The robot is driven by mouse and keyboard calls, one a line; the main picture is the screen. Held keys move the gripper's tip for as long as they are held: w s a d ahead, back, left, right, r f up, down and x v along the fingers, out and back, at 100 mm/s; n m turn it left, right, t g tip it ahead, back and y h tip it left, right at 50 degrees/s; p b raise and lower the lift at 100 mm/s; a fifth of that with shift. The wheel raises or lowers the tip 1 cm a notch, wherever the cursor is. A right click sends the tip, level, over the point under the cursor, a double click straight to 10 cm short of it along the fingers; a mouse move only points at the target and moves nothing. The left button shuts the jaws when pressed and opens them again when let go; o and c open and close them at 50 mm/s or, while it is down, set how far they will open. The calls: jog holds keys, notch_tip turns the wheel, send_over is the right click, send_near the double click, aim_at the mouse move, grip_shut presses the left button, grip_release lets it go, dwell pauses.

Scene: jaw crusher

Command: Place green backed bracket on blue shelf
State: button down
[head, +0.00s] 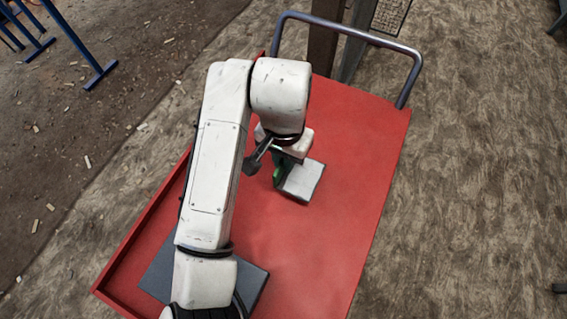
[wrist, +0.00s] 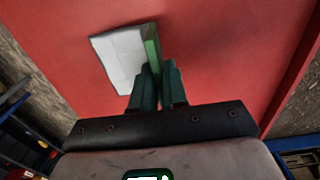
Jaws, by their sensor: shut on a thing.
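The bracket is L-shaped, with a pale grey plate (head: 303,180) and an upright green back (head: 278,175). It is over the red cart's bed; I cannot tell whether it touches the bed. My gripper (wrist: 160,72) is shut on the green back, which stands between the two dark green fingers. The pale plate (wrist: 118,58) extends to the left in the wrist view. In the head view my arm hides much of the gripper. A blue metal frame (head: 75,40) stands at the upper left; I cannot tell whether it is the blue shelf.
The red cart (head: 335,225) has a raised left edge and a grey tubular handle (head: 345,30) at its far end. A dark grey-blue slab (head: 158,272) lies on it under my arm. A dark post (head: 322,45) stands behind. The cart's right half is clear.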

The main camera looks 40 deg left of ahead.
jog(key=shift+w+a+f, duration=0.1)
jog(key=shift+a+f, duration=0.05)
jog(key=shift+f, duration=0.85)
jog(key=shift+w+a+f, duration=0.1)
jog(key=shift+f, duration=0.85)
jog(key=c, duration=1.1)
grip_release()
jog(key=shift+f, duration=0.15)
jog(key=shift+c, duration=0.2)
notch_tip(320, 180, up, 12)
jog(key=p, duration=0.1)
jog(key=shift+r, duration=0.2)
